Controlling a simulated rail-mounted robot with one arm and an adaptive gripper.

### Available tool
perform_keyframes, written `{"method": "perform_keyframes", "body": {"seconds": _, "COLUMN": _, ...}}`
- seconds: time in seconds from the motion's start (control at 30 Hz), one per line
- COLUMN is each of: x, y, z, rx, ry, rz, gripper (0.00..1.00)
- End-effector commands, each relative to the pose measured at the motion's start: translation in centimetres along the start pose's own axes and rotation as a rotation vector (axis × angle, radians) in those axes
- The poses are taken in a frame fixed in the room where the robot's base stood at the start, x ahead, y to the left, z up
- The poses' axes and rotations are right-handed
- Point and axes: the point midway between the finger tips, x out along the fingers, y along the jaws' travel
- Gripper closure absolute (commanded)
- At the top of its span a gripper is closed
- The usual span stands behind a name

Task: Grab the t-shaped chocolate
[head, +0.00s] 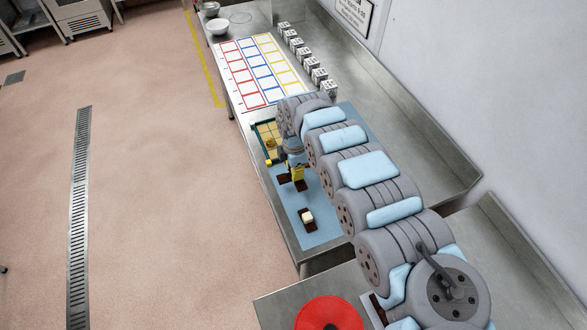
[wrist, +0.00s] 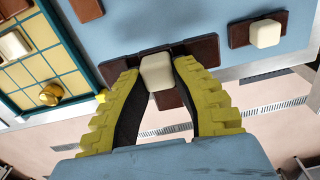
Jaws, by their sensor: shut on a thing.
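The t-shaped chocolate (wrist: 188,47) is a dark brown piece with a wide bar and a short stem, and a cream block (wrist: 157,72) stands on it. My gripper (wrist: 157,80) has its two yellow, dark-lined fingers closed on the cream block, one on each side. In the head view my gripper (head: 297,173) is low over the blue mat, and brown parts of the chocolate (head: 284,179) show beside the fingers. I cannot tell whether the chocolate touches the mat.
Another brown piece (wrist: 238,34) with a cream block lies on the blue mat (head: 320,236). A green-framed tray with yellow cells (wrist: 22,99) holds gold and cream pieces. Further brown pieces (wrist: 87,9) lie near it. A card of coloured squares (head: 236,82) lies beyond.

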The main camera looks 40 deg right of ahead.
Motion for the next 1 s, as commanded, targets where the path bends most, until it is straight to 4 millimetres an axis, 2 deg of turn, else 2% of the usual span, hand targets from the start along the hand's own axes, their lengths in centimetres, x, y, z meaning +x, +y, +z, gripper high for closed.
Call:
{"method": "perform_keyframes", "body": {"seconds": 0.03, "x": -0.8, "y": -0.3, "z": 0.3, "rx": 0.002, "ry": -0.005, "rz": 0.003, "gripper": 1.0}}
{"method": "perform_keyframes", "body": {"seconds": 0.4, "x": -3.8, "y": -3.3, "z": -0.3, "rx": 0.0, "ry": -0.005, "rz": -0.002, "gripper": 1.0}}
{"method": "perform_keyframes", "body": {"seconds": 0.63, "x": -4.2, "y": -5.1, "z": -0.5, "rx": 0.004, "ry": -0.007, "rz": -0.006, "gripper": 1.0}}
{"method": "perform_keyframes", "body": {"seconds": 1.0, "x": -5.1, "y": -6.6, "z": -1.3, "rx": -0.005, "ry": 0.001, "rz": -0.011, "gripper": 1.0}}
